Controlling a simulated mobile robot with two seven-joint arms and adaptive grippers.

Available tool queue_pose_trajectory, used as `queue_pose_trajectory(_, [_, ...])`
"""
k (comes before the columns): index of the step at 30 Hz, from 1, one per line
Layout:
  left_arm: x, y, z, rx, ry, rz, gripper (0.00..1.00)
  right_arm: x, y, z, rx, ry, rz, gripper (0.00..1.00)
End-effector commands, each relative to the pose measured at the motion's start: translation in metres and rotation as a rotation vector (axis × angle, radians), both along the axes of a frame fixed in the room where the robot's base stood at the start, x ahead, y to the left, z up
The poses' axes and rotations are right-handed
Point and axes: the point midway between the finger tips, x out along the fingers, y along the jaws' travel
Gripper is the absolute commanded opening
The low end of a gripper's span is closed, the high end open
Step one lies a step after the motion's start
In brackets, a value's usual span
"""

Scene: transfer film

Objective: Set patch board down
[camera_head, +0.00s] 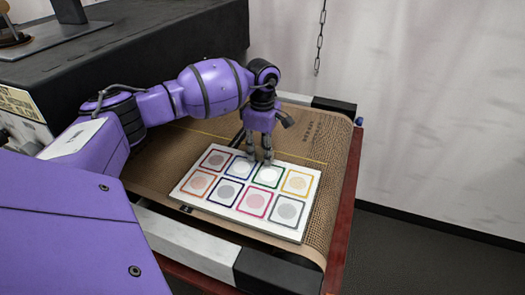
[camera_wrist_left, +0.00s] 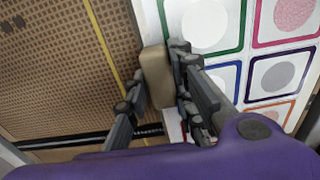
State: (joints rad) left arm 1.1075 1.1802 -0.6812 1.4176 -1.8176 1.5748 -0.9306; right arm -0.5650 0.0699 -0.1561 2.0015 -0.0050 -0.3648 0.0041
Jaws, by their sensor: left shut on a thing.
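The patch board (camera_head: 245,190) is a white flat panel with two rows of coloured square frames around round patches. It is level, on or just above the brown perforated surface (camera_head: 150,160); I cannot tell if a small gap is under it. My left gripper (camera_head: 262,158) points down at the board's far edge. In the left wrist view, its fingers (camera_wrist_left: 158,95) are shut on a tan block-like handle (camera_wrist_left: 155,72) at the edge of the board (camera_wrist_left: 235,70). The fingers hide part of the handle. My right gripper is not in view.
The brown surface has a yellow line (camera_head: 300,156) behind the board and a black and white rail (camera_head: 200,245) in front. A red edge (camera_head: 343,220) bounds it on the right. A large black box (camera_head: 130,45) stands at the back left. A chain (camera_head: 320,40) hangs by the wall.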

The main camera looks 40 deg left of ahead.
Motion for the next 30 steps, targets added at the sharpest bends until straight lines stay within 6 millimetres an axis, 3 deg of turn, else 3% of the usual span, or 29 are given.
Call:
queue_pose_trajectory(1, [0.0,0.0,-0.001,0.0,0.001,0.0,0.26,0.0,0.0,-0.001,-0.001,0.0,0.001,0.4])
queue_pose_trajectory(5, [0.0,0.0,-0.001,0.0,0.001,0.0,0.42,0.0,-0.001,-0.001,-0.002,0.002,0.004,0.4])
queue_pose_trajectory(16, [0.0,0.0,0.005,0.0,0.0,0.0,0.42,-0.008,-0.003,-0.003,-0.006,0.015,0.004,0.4])
queue_pose_trajectory(20, [0.001,0.0,0.026,-0.001,-0.005,0.0,0.42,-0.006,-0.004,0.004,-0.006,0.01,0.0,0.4])
queue_pose_trajectory(30, [0.001,0.0,0.099,0.001,-0.008,0.001,0.42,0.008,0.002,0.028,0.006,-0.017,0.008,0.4])
